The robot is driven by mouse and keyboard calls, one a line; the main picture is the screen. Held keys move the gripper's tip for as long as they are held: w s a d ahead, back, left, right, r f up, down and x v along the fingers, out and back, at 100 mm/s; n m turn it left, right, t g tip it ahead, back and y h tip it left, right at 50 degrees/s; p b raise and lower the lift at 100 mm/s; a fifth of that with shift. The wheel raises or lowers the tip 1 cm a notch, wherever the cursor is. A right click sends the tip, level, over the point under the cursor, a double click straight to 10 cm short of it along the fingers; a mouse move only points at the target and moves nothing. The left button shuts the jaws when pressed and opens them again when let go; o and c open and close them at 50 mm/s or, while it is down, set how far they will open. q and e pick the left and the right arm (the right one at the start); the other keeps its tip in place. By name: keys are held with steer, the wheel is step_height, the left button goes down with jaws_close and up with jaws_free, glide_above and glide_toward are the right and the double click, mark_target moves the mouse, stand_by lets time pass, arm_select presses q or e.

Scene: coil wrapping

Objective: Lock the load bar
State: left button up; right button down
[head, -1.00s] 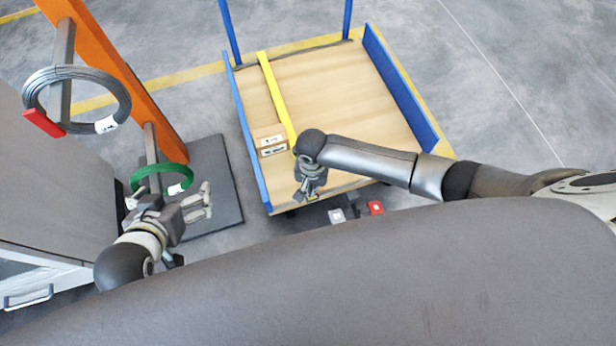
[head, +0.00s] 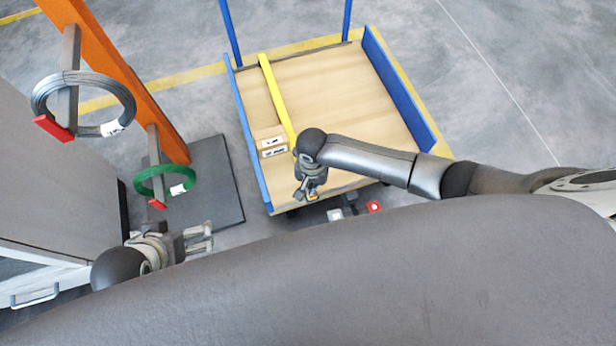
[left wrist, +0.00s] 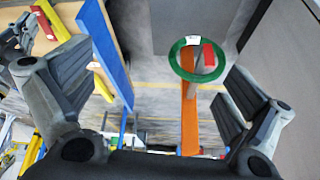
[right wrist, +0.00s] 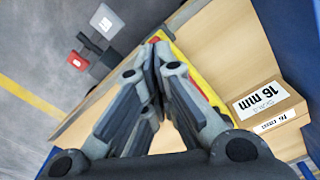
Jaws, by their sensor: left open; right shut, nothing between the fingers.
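The yellow load bar (head: 275,95) lies along the wooden deck of the blue-sided cart (head: 345,110), from the far edge toward the near edge. My right gripper (head: 311,196) is shut and empty at the near end of the bar. In the right wrist view its closed fingers (right wrist: 156,45) cover part of the yellow bar (right wrist: 200,85), and I cannot tell whether they touch it. My left gripper (head: 208,238) is open and empty, left of the cart. In the left wrist view its fingers (left wrist: 150,85) stand wide apart.
A labelled box (head: 272,146) sits on the deck beside the bar. White and red pedals (head: 373,207) show under the cart's near edge. A grey cabinet (head: 50,180) stands at left.

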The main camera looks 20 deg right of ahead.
steer(key=shift+r+p, duration=0.35)
steer(key=shift+r, duration=0.05)
steer(key=shift+r+p, duration=0.9)
steer(key=shift+p, duration=0.25)
steer(key=shift+r+p, duration=0.45)
steer(key=shift+p, duration=0.15)
steer(key=shift+r+p, duration=0.5)
steer(key=shift+p, duration=0.1)
arm_select(q)
step_height(320, 180, down, 16)
steer(key=s+g+p, duration=0.1)
steer(key=s+g, duration=0.1)
steer(key=shift+s+a+f, duration=0.2)
steer(key=shift+s+a, duration=0.1)
steer(key=shift+s, duration=0.1)
arm_select(e)
steer(key=shift+r, duration=0.45)
